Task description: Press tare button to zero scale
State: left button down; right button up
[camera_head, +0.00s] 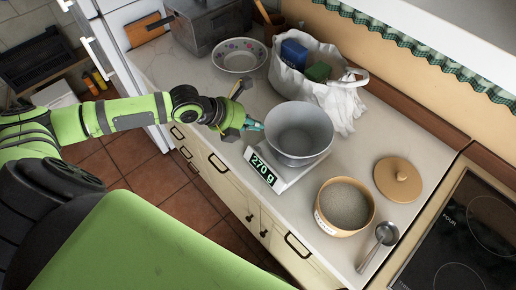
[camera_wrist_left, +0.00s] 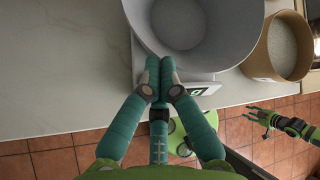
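A white kitchen scale (camera_head: 279,178) stands on the counter with a large grey bowl (camera_head: 299,133) on it. Its dark display (camera_head: 263,170) reads 270 g in green digits. My left gripper (camera_head: 257,126) is at the left side of the bowl, above the scale's left end. In the left wrist view its two teal fingers (camera_wrist_left: 160,72) are shut tip to tip, empty, close to the bowl wall (camera_wrist_left: 205,63). They hide part of the scale's front strip, and I cannot make out the tare button or tell whether they touch it. My right gripper (camera_wrist_left: 259,117) shows small in the left wrist view, fingers apart.
A round tub of grainy contents (camera_head: 344,205), a wooden lid (camera_head: 398,179) and a metal scoop (camera_head: 378,244) lie right of the scale. A white bag (camera_head: 341,100) and a patterned bowl (camera_head: 239,56) stand behind. A black hob (camera_head: 465,240) is at right.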

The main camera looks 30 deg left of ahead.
aim_at(253, 149)
pick_arm(q)
notch_tip(253, 149, down, 8)
jog(key=b, duration=0.6)
jog(key=shift+s+a, duration=0.1)
jog(key=shift+a, duration=0.05)
jog(key=shift+f, duration=0.2)
dwell(0.8)
jog(key=shift+f+b, duration=0.3)
jog(key=shift+b, duration=0.15)
jog(key=shift+f, duration=0.15)
jog(key=shift+s+f+b, duration=0.3)
jog(key=shift+f+b, duration=0.2)
jog(key=shift+f, duration=0.25)
dwell(0.8)
jog(key=shift+r, duration=0.1)
jog(key=shift+r+p, duration=0.45)
jog(key=shift+p, duration=0.1)
jog(key=shift+a+r, duration=0.15)
jog(key=shift+r, duration=0.3)
